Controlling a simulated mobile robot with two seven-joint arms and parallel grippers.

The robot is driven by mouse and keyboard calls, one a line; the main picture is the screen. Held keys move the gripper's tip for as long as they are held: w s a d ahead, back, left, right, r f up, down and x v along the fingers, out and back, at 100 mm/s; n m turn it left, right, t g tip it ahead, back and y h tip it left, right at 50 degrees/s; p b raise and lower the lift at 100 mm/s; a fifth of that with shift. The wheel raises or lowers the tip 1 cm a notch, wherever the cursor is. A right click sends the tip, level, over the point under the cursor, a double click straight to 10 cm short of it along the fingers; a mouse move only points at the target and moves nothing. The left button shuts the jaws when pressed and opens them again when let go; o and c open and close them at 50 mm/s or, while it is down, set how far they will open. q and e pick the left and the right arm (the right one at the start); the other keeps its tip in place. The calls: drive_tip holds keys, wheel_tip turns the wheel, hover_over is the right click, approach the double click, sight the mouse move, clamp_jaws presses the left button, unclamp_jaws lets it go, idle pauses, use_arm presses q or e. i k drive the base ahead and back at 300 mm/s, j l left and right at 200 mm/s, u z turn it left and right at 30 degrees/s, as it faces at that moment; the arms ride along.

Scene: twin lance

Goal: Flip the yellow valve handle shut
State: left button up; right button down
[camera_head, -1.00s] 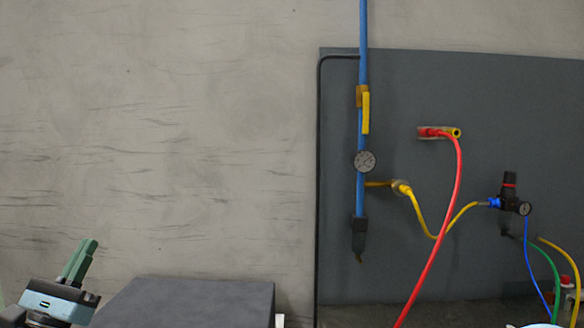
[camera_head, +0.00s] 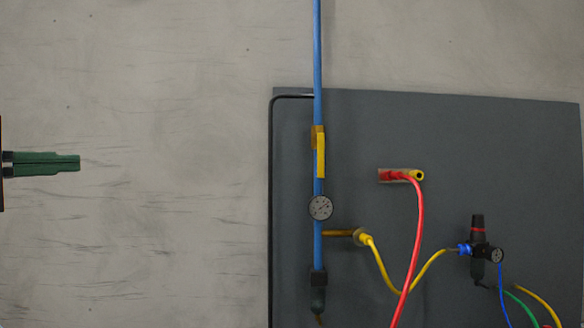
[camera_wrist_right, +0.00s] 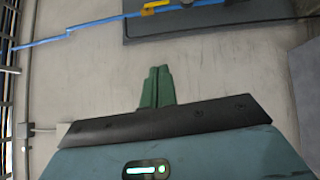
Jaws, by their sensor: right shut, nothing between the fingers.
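The yellow valve handle (camera_head: 321,156) sits on the vertical blue pipe (camera_head: 318,60) in the head view. It hangs lengthwise along the pipe, above a round gauge (camera_head: 320,208). In the right wrist view the yellow handle (camera_wrist_right: 155,7) shows at the top edge, beside the blue pipe (camera_wrist_right: 105,19). My right gripper (camera_head: 78,163) points right from the left edge of the head view, its green fingers shut and empty. It is well to the left of the handle and touches nothing. Its fingers also show in the right wrist view (camera_wrist_right: 156,72). My left gripper is not in view.
A dark grey panel (camera_head: 500,140) backs the pipe. A red hose (camera_head: 418,235), a yellow hose (camera_head: 385,275) and a black regulator (camera_head: 478,245) are to the right of the pipe. The bare wall between my right gripper and the pipe is clear.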

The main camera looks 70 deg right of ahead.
sight(319, 136)
drive_tip(key=k+l, duration=0.1)
drive_tip(key=l, duration=0.75)
drive_tip(key=k+l, duration=0.15)
drive_tip(key=l, duration=0.25)
drive_tip(key=k+l, duration=0.1)
drive_tip(key=l, duration=0.3)
